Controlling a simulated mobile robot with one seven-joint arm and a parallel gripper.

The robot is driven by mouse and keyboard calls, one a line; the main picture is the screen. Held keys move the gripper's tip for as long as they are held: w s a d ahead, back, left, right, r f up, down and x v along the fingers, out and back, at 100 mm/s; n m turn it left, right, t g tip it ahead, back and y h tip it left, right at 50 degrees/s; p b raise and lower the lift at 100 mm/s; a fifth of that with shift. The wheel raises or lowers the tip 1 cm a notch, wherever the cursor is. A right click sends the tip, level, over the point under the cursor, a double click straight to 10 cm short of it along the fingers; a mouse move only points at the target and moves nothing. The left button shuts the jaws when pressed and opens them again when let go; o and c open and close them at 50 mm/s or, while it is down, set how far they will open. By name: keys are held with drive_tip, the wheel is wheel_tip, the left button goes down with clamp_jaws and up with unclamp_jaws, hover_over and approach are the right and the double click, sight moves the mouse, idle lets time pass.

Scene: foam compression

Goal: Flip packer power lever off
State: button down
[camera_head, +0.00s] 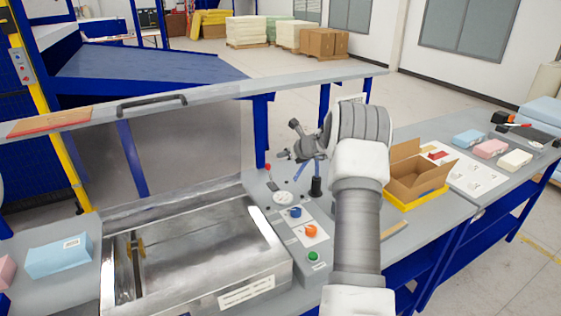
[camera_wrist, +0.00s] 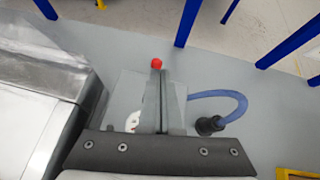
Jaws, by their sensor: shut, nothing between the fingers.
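The packer's power lever (camera_head: 269,171) is a thin upright stick with a red tip, standing at the back of the packer's control panel. Its red knob (camera_wrist: 157,63) shows in the wrist view just beyond my fingertips, and the fingers hide the rest of the stick. My gripper (camera_head: 282,155) is shut and empty, close by the lever on its right in the head view. In the wrist view the two fingers (camera_wrist: 160,76) lie together. I cannot tell whether they touch the lever. The packer (camera_head: 200,255) has an open-topped metal chamber left of the panel.
The panel carries a blue knob (camera_head: 295,212), an orange knob (camera_head: 311,231) and a green button (camera_head: 313,256). A black fitting with a blue hose (camera_wrist: 213,124) stands right of my fingers. An open cardboard box (camera_head: 415,180) sits to the right.

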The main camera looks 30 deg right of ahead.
wheel_tip(320, 180, up, 7)
drive_tip(key=s, duration=0.1)
drive_tip(key=shift+d, duration=0.3)
drive_tip(key=shift+s+a+r, duration=0.1)
drive_tip(key=shift+r, duration=0.05)
